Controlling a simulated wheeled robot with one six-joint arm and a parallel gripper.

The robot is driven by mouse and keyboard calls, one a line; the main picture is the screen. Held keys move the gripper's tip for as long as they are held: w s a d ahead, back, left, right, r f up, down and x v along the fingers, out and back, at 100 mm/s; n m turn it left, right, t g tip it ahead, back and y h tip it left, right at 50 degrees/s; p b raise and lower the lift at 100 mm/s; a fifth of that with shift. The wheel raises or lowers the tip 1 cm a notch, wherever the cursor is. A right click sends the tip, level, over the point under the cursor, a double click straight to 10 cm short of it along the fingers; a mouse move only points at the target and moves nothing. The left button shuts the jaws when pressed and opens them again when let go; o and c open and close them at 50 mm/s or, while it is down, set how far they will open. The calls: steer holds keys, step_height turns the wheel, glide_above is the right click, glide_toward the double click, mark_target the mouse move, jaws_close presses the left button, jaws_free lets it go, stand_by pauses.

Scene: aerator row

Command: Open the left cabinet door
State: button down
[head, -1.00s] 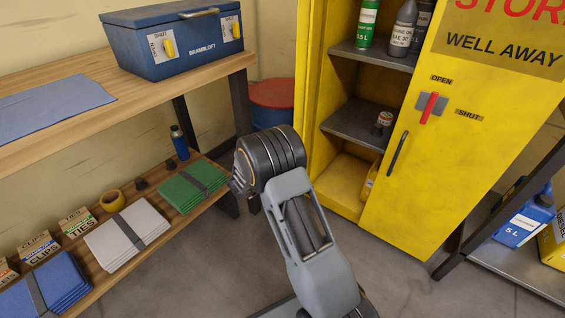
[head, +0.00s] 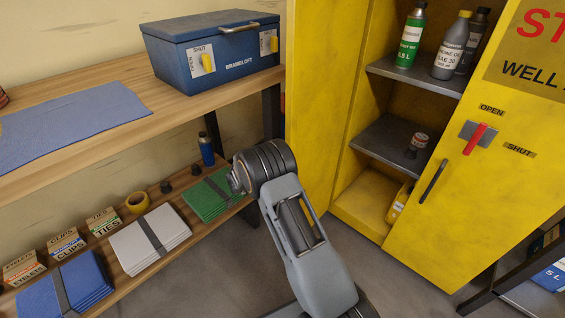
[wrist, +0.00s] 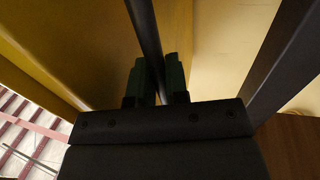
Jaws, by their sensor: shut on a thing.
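The left cabinet door (head: 318,90) is a yellow panel at the left of the cabinet in the head view, standing swung out so the shelves show. In the wrist view a yellow surface (wrist: 85,45) fills the upper left. A dark bar handle (wrist: 143,28) runs down between the dark green fingers of my gripper (wrist: 157,85), which is shut on it. In the head view my fingers are hidden behind my own arm. The right door (head: 440,210) has a dark handle (head: 433,181) and a red lever (head: 475,139).
A wooden bench with a blue box (head: 215,55) and blue cloth (head: 65,125) stands left; its lower shelf holds folded cloths (head: 150,240) and cartons. A dark upright (wrist: 285,65) is close on the right in the wrist view. Bottles (head: 411,40) stand inside the cabinet.

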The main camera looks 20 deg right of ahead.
steer(key=shift+d+r, duration=0.15)
steer(key=shift+d, duration=0.05)
steer(key=c, duration=1.3)
jaws_free()
steer(key=shift+d, duration=0.15)
steer(key=shift+o, duration=0.8)
steer(key=shift+a, duration=0.3)
steer(key=s+a+p, duration=0.1)
steer(key=a+p, duration=0.2)
steer(key=a, duration=1)
steer(key=shift+s+a, duration=0.35)
